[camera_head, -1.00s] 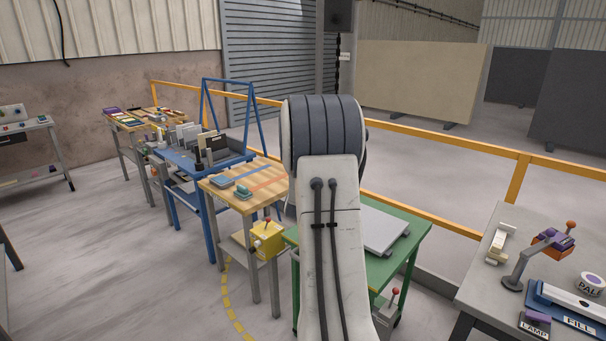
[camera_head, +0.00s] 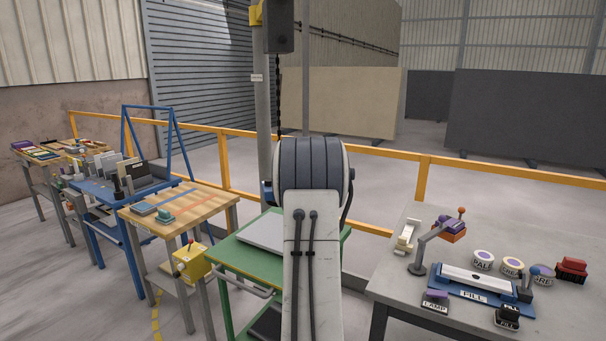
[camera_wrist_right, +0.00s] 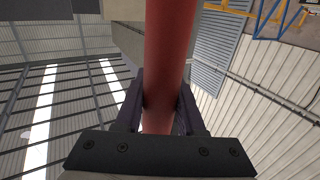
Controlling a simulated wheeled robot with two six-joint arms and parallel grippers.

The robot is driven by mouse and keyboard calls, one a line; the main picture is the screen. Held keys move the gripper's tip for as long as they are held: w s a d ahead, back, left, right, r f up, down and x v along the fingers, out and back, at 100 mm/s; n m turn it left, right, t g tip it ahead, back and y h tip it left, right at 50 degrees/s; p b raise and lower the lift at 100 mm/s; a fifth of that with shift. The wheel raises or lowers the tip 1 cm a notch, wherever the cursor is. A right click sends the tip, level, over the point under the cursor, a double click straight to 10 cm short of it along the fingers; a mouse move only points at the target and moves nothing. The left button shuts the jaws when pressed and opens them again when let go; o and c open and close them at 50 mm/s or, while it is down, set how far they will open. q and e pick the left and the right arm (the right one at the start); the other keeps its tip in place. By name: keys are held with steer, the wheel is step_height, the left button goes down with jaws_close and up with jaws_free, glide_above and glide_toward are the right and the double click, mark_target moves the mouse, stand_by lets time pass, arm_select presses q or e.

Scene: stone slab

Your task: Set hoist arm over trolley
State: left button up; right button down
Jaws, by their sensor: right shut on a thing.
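The right wrist view shows my right gripper (camera_wrist_right: 160,115) with both dark fingers closed on a red bar (camera_wrist_right: 168,50). The bar runs up out of the picture, so what it joins cannot be seen there. In the head view a dark hoist box (camera_head: 279,26) with a chain hangs by a grey post (camera_head: 262,110). The hoist arm itself is mostly out of the picture above. A green trolley (camera_head: 246,260) with a grey slab (camera_head: 264,232) on it stands below, partly hidden by my white arm link. My left gripper is in neither view.
A grey bench (camera_head: 385,285) on the right holds a lamp, a blue fixture and several pots. A wooden table (camera_head: 190,203), a yellow control box (camera_head: 191,262) and a blue rack table stand left. An orange rail (camera_head: 480,174) runs behind; large slabs stand beyond.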

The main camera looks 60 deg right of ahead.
steer(key=shift+w+a, duration=0.1)
steer(key=shift+w, duration=0.05)
steer(key=c, duration=0.5)
jaws_free()
steer(key=shift+w+a, duration=0.1)
steer(key=shift+w, duration=0.05)
steer(key=shift+s, duration=0.2)
steer(key=b+v, duration=0.4)
steer(key=v, duration=0.6)
steer(key=shift+a, duration=0.2)
